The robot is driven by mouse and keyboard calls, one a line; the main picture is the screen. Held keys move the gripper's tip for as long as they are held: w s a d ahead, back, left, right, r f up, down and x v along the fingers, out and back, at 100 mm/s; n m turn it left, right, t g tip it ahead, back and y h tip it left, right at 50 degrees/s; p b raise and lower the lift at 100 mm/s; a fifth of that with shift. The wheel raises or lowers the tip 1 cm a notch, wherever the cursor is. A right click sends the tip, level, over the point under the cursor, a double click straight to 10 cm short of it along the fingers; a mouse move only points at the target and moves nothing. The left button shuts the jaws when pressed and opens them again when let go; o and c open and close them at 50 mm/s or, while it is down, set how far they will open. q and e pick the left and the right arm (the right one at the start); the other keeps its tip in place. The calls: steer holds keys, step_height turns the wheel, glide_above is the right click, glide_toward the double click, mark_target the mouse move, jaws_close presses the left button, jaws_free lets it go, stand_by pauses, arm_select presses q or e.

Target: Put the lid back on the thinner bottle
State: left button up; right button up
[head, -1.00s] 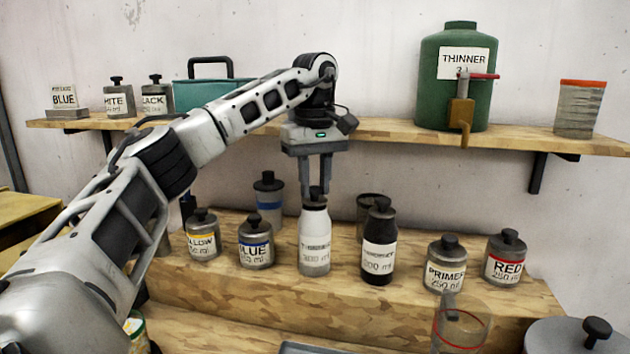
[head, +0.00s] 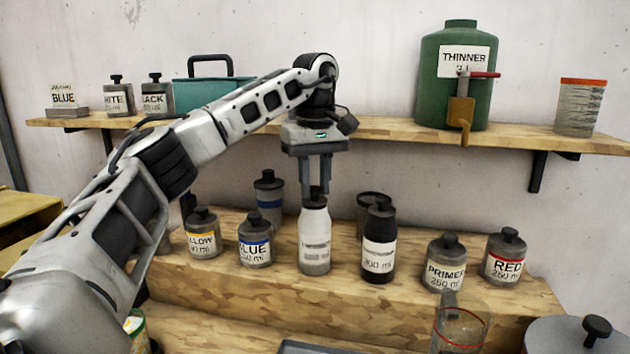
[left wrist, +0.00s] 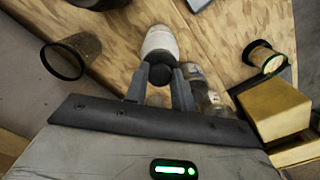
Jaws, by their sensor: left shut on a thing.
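A white bottle with a grey lower band (head: 314,240) stands upright on the wooden step; its label is too blurred to read surely. A dark lid (head: 315,200) is at its top, with no clear gap between them. My left gripper (head: 315,187) points down and is shut on this lid. In the left wrist view the fingers (left wrist: 161,78) are on both sides of the dark lid (left wrist: 160,74), with the white bottle (left wrist: 158,42) beyond it. How firmly the lid sits is hidden. My right gripper is not in view.
A black bottle (head: 379,243) stands close to the right, a blue-labelled jar (head: 256,243) to the left. Primer (head: 444,265) and red (head: 505,258) jars stand farther right. A green thinner tank (head: 455,90) is on the shelf above. A glass (head: 459,328) stands in front.

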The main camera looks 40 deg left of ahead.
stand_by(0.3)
arm_select(q)
steer(key=o, duration=1.5)
steer(key=shift+r, duration=3.5)
jaws_close()
steer(key=shift+f, duration=0.15)
